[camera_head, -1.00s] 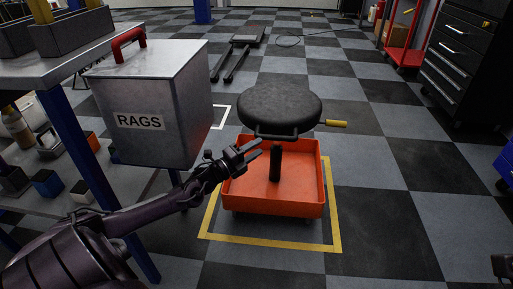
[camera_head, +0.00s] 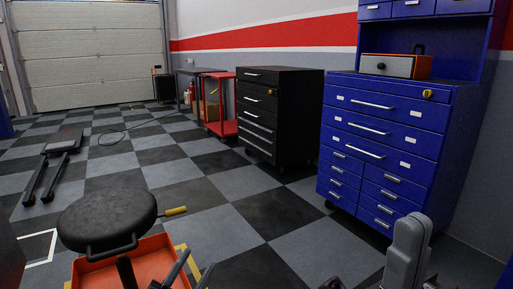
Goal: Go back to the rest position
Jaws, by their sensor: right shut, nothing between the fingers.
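My left gripper (camera_head: 190,268) shows at the bottom edge, left of centre. Its two dark fingers are spread, with nothing seen between them, in front of the stool's orange tray (camera_head: 150,258). The rest of that arm is below the frame.
The round black stool (camera_head: 108,218) stands close at lower left. A blue tool cabinet (camera_head: 335,165) is at the right, with a black cabinet (camera_head: 262,105) and a red cart (camera_head: 222,128) farther back. Checkered floor (camera_head: 225,205) between stool and cabinets is clear.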

